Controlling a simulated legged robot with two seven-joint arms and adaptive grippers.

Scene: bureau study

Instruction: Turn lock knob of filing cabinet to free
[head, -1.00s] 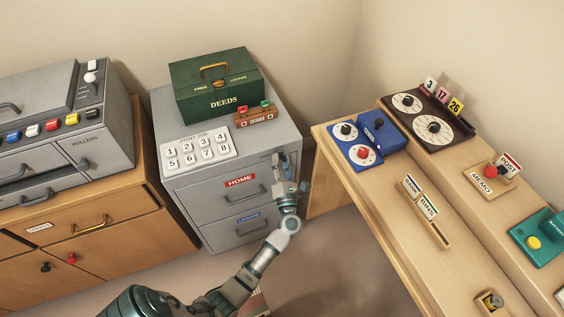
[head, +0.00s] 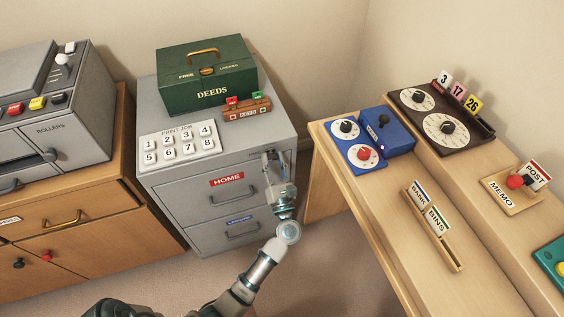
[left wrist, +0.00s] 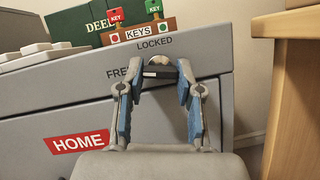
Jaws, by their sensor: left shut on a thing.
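The grey filing cabinet (head: 212,205) stands at the centre of the head view, with a red HOME label on its upper drawer. In the left wrist view its lock knob (left wrist: 158,62) shows as a small pale and dark piece on the upper front. The LOCKED label (left wrist: 155,42) is just above it and the FREE label (left wrist: 120,73) is to its left, partly covered by a finger. My left gripper (left wrist: 154,78) is shut on the knob, with one fingertip on each side. It also shows at the cabinet's upper right front (head: 271,158). The knob's exact pointing is hard to tell.
A green DEEDS box (head: 207,78), a key holder (head: 247,111) and a numbered button panel (head: 178,146) sit on the cabinet. A wooden desk (head: 385,195) stands close on the right. A wooden cabinet with a grey machine (head: 65,140) is on the left.

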